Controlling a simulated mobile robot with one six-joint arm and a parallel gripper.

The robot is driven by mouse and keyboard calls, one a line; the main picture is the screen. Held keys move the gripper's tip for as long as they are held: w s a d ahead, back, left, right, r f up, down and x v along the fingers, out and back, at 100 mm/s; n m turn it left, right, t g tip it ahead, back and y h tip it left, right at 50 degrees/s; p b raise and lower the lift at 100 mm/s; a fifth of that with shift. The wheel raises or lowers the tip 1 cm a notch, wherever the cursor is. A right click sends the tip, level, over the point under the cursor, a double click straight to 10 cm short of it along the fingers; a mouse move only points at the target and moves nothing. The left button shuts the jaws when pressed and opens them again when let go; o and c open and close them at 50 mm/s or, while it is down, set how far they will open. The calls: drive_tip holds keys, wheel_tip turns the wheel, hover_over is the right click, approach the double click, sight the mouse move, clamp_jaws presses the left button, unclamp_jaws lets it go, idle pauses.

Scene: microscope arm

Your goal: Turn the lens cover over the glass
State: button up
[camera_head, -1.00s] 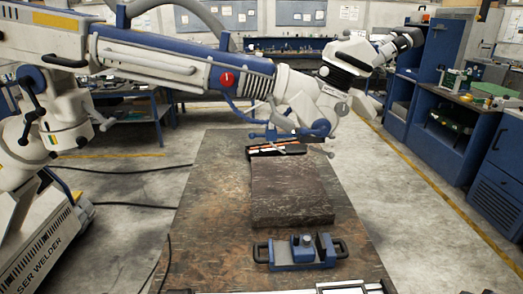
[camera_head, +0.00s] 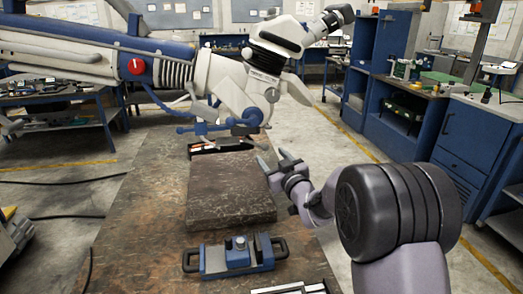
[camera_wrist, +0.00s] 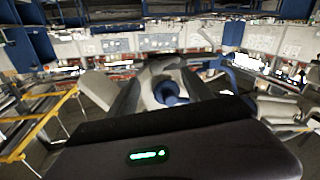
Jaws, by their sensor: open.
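The white and blue microscope arm (camera_head: 150,60) reaches in from the left, with its head and black eyepieces (camera_head: 335,18) at the top. Its white lower housing (camera_head: 245,92) ends in a blue part (camera_head: 245,122) with a dark edge, above the far end of the bench. I cannot clearly tell the lens cover or the glass apart from this housing. My gripper (camera_head: 273,160) is open and empty, below and right of the housing, apart from it. In the wrist view, a blue round part (camera_wrist: 170,92) shows blurred ahead, beyond the gripper's dark body.
A dark stone slab (camera_head: 230,190) lies on the worn bench (camera_head: 140,220). A blue vise-like fixture (camera_head: 235,255) with black handles stands in front of it. A dark tray (camera_head: 205,146) lies behind the slab. Blue cabinets (camera_head: 400,65) stand at the right, beyond open floor.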

sight(264, 149)
drive_tip(key=b+x, duration=0.1)
drive_tip(key=x, duration=0.6)
drive_tip(key=shift+w+a, duration=0.15)
drive_tip(key=shift+w, duration=0.25)
